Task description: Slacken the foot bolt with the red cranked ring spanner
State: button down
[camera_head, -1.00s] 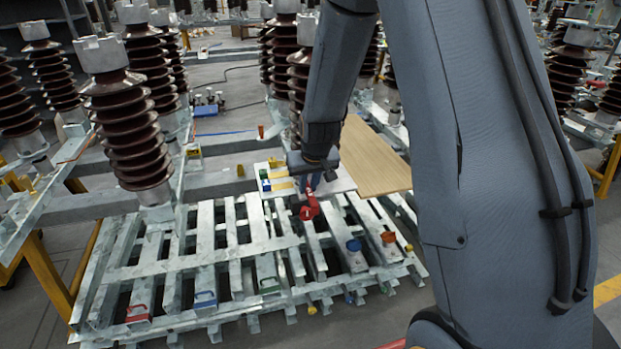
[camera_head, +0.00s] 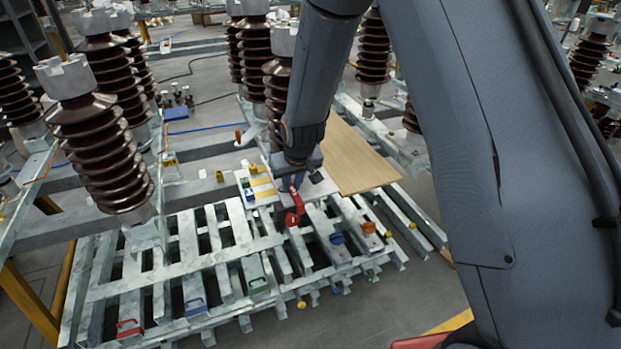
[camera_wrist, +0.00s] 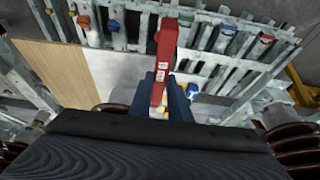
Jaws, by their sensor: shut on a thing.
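My gripper (camera_head: 294,183) is shut on the red cranked ring spanner (camera_head: 295,211). It holds it over the galvanised slatted frame, by the pale panel. In the wrist view the red spanner (camera_wrist: 164,45) stands out between the dark blue fingers (camera_wrist: 166,95) and reaches toward the top of the picture. I cannot tell its height above the slats. The brown ribbed insulator (camera_head: 98,150) at the left stands on a metal foot (camera_head: 146,234). The foot bolt cannot be made out in either view.
The slatted frame (camera_head: 185,257) carries red (camera_head: 130,328), blue (camera_head: 195,307) and green (camera_head: 259,285) handles in front, with blue (camera_head: 337,239) and orange (camera_head: 369,228) pieces at right. A wooden board (camera_head: 352,160) lies behind. More insulators (camera_head: 249,65) stand at the back.

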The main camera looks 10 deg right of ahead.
jog(key=shift+f, duration=0.1)
jog(key=shift+f, duration=1.8)
jog(key=shift+f+b, duration=0.1)
jog(key=shift+b, duration=0.35)
jog(key=shift+f+b, duration=1.05)
jog(key=shift+b, duration=0.15)
jog(key=shift+w+b, duration=0.1)
jog(key=shift+b, duration=0.55)
jog(key=b, duration=0.4)
jog(key=shift+w+d+n+b, duration=0.15)
jog(key=shift+d+n+b, duration=0.1)
jog(key=shift+n+b, duration=0.05)
jog(key=b, duration=0.4)
jog(key=shift+d+f, duration=0.1)
jog(key=shift+d, duration=0.1)
jog(key=n+b, duration=0.1)
jog(key=b, duration=0.4)
jog(key=shift+w+d+y, duration=0.1)
jog(key=shift+d+y, duration=0.2)
jog(key=shift+d, duration=0.1)
jog(key=b, duration=0.1)
jog(key=n+b, duration=0.1)
jog(key=b, duration=0.1)
jog(key=shift+w+d, duration=0.2)
jog(key=shift+d, duration=0.2)
